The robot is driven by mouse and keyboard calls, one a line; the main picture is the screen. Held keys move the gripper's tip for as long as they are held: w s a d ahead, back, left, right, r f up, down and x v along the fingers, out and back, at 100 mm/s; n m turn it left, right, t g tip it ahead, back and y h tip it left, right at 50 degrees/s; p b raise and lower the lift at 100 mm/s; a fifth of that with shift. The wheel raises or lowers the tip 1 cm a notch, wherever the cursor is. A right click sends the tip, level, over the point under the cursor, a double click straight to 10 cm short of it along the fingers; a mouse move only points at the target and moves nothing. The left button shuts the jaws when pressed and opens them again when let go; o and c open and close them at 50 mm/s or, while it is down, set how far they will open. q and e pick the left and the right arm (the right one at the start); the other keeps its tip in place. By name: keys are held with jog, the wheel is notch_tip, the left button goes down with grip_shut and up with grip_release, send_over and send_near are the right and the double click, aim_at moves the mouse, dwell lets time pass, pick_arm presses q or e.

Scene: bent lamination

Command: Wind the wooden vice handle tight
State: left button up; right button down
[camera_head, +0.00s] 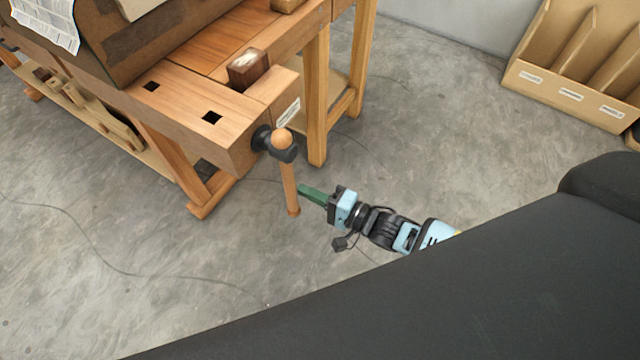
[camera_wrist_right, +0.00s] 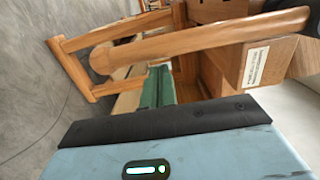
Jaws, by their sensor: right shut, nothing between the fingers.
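The wooden vice handle (camera_head: 290,186) hangs nearly straight down from the black vice screw head (camera_head: 266,141) at the bench's end, with a round knob at its top. In the right wrist view the handle (camera_wrist_right: 200,37) crosses the upper part, its knob end at left. My right gripper (camera_head: 304,191), with green fingers, is shut and empty, its tips close beside the lower part of the handle. I cannot tell whether they touch it. The fingers show partly in the right wrist view (camera_wrist_right: 156,88). My left gripper is not in view.
The workbench (camera_head: 190,105) has square dog holes and a dark wood block (camera_head: 248,68) near the vice jaw. A brown box-like piece (camera_head: 110,50) lies at upper left. A divided wooden rack (camera_head: 570,95) stands at the back right. The floor around the handle is clear.

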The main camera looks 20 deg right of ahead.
jog(key=shift+s+a, duration=0.1)
jog(key=shift+a, duration=0.05)
dwell(0.3)
